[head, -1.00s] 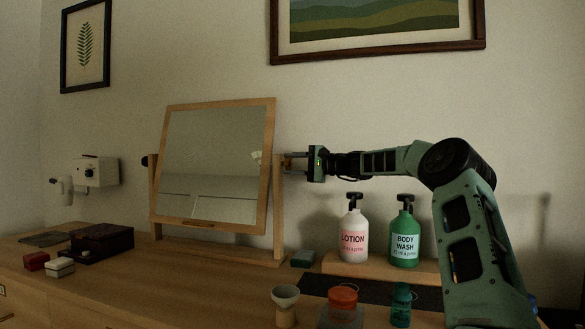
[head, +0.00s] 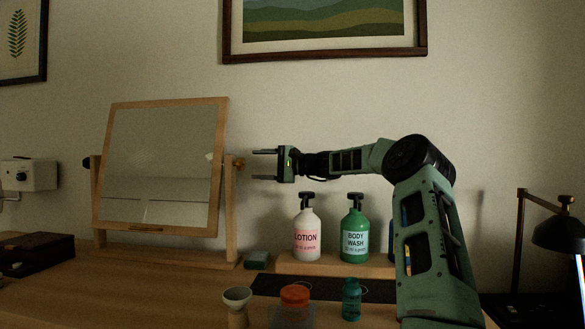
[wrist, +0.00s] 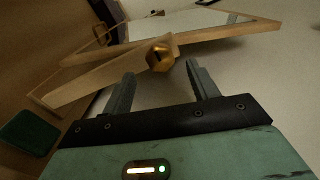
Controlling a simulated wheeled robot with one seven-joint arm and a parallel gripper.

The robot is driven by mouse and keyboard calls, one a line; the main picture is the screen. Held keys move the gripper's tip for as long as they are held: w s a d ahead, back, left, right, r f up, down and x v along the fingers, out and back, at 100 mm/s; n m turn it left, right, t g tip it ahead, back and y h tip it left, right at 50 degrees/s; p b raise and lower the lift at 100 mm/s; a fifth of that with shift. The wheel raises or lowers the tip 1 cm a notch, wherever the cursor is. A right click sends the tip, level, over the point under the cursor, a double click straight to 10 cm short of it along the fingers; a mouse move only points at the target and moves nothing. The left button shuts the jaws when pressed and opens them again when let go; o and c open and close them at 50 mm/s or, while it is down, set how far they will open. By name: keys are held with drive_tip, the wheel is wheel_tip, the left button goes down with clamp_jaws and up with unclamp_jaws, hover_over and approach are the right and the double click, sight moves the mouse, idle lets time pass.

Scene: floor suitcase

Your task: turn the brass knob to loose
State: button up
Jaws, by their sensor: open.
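The brass knob (head: 240,163) sits on the outer side of the right post of the wooden tilting mirror (head: 160,165). In the wrist view the faceted knob (wrist: 160,56) shows ahead, between and beyond the fingertips. My gripper (head: 254,164) is open and empty, level with the knob and just to its right, with a small gap between. In the wrist view both fingers of my gripper (wrist: 160,72) point toward the knob without touching it. The mirror's glass leans in its frame. Any loose or tight marking on the knob cannot be made out.
A lotion bottle (head: 307,238) and a green body wash bottle (head: 354,238) stand on a low wooden riser below my arm. A cup (head: 237,303), an orange-lidded jar (head: 295,297) and a teal bottle (head: 351,298) stand in front. A lamp (head: 560,232) is at the right.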

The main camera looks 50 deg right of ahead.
drive_tip(key=v, duration=1.2)
drive_tip(key=shift+d, duration=0.1)
